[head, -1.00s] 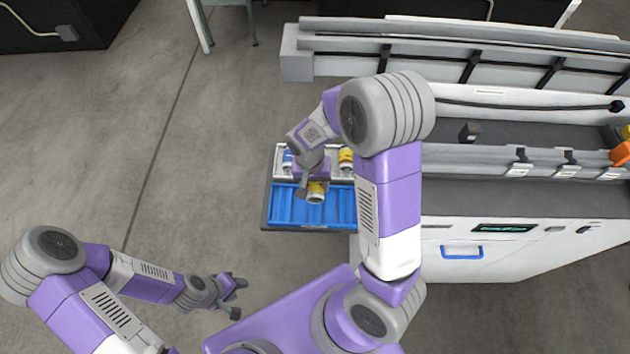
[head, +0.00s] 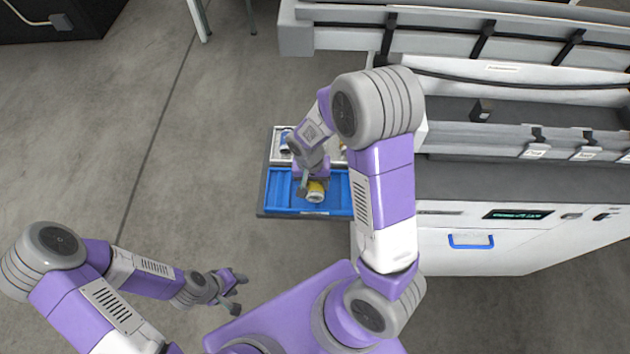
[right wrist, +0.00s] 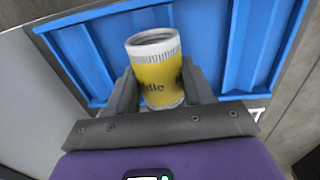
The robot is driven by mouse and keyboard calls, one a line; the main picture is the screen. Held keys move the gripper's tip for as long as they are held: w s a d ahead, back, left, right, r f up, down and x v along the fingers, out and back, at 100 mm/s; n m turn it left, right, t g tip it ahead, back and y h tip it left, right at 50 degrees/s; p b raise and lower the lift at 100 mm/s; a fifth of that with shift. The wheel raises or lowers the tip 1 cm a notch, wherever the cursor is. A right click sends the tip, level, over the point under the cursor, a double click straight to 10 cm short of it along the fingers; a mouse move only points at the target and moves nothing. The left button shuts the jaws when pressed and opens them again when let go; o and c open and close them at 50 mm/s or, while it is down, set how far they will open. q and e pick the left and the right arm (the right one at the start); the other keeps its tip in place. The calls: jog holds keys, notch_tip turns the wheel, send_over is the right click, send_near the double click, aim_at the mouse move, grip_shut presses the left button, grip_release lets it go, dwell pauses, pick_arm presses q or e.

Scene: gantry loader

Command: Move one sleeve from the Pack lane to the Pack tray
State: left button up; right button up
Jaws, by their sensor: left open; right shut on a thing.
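My right gripper (right wrist: 161,88) is shut on a yellow sleeve (right wrist: 155,71) with a pale rim and dark lettering. The sleeve also shows in the head view (head: 316,193), over the blue tray (head: 283,200). In the right wrist view the tray's blue ribbed floor (right wrist: 205,40) lies behind the sleeve; I cannot tell whether the sleeve touches it. My left gripper (head: 238,292) is open and empty at the lower left, away from the tray, over the floor.
The white machine (head: 500,255) with a blue handle (head: 471,241) stands to the right. Open floor lies left.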

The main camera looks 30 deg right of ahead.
jog(key=o, duration=1.4)
jog(key=r, duration=0.5)
jog(key=r+p, duration=0.1)
jog(key=r, duration=0.1)
jog(key=shift+w+a+r, duration=0.2)
jog(key=shift+a+r, duration=0.05)
jog(key=shift+a, duration=0.1)
notch_tip(320, 180, up, 6)
jog(key=p, duration=0.5)
